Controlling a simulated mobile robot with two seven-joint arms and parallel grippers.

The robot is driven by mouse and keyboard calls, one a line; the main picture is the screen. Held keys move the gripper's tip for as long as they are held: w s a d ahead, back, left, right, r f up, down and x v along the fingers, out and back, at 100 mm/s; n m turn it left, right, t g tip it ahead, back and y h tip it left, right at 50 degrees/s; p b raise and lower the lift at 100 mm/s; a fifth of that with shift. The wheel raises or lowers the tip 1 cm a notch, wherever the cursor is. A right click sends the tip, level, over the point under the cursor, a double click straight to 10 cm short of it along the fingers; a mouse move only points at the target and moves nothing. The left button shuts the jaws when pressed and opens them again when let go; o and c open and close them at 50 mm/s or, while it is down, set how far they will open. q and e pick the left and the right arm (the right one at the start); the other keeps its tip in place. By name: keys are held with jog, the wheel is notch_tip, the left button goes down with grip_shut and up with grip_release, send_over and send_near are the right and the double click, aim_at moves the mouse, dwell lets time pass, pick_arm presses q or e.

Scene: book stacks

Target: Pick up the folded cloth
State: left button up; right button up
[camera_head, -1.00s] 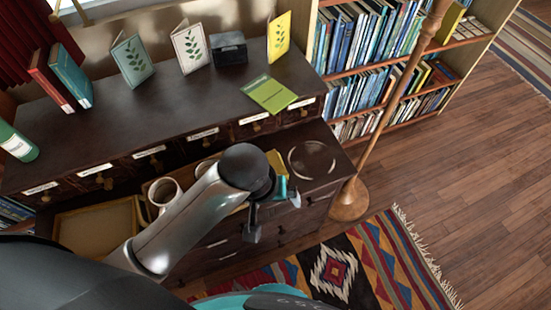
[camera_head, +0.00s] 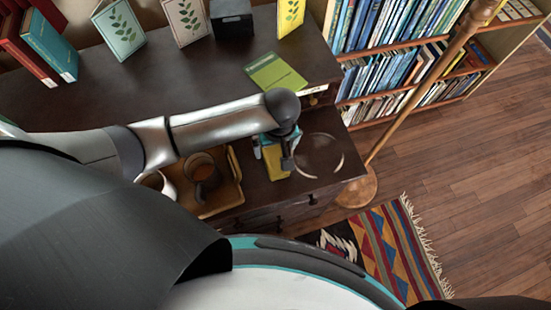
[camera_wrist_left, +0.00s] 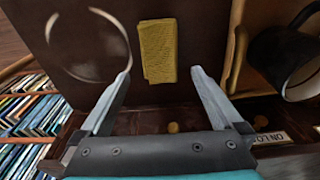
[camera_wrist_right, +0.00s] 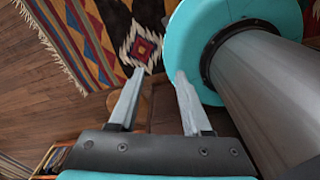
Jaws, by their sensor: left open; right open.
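The folded cloth (camera_wrist_left: 158,50) is a small yellow rectangle lying flat on the dark cabinet top. In the head view the yellow cloth (camera_head: 275,162) shows partly, just below my left gripper (camera_head: 284,150), which hides part of it. In the left wrist view my left gripper (camera_wrist_left: 160,75) is open, with its two fingers apart and the cloth ahead of and between the fingertips. The cloth appears apart from both fingers. My right gripper (camera_wrist_right: 156,75) is open and empty in the right wrist view, over the floor and rug area.
A wooden tray (camera_head: 237,165) with mugs (camera_head: 203,172) stands left of the cloth. A pale ring mark (camera_head: 319,156) is on the cabinet top to its right. A green booklet (camera_head: 275,74) lies on the upper shelf behind. A lamp pole (camera_head: 420,85) stands right of the cabinet.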

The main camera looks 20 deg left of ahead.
aim_at(275, 157)
pick_arm(q)
jog(key=shift+f, duration=0.65)
jog(key=shift+w+f, duration=0.1)
jog(key=shift+f, duration=0.35)
notch_tip(275, 157, down, 4)
jog(key=shift+r+b, duration=0.1)
jog(key=shift+b, duration=0.95)
jog(key=shift+w+f, duration=0.1)
jog(key=shift+f, duration=0.35)
pick_arm(e)
jog(key=shift+w+a+f, duration=0.1)
jog(key=shift+w+f, duration=0.35)
jog(key=shift+f, duration=0.2)
jog(key=shift+w+a+f, duration=0.1)
jog(key=shift+w+f, duration=0.35)
jog(key=shift+f, duration=0.15)
pick_arm(q)
jog(key=shift+c, duration=0.4)
jog(key=shift+a, duration=0.1)
jog(key=c, duration=1.1)
pick_arm(e)
jog(key=shift+s+d, duration=0.1)
pick_arm(q)
jog(key=shift+r, duration=0.15)
notch_tip(275, 157, up, 20)
jog(key=p, duration=0.6)
pick_arm(e)
notch_tip(275, 157, up, 6)
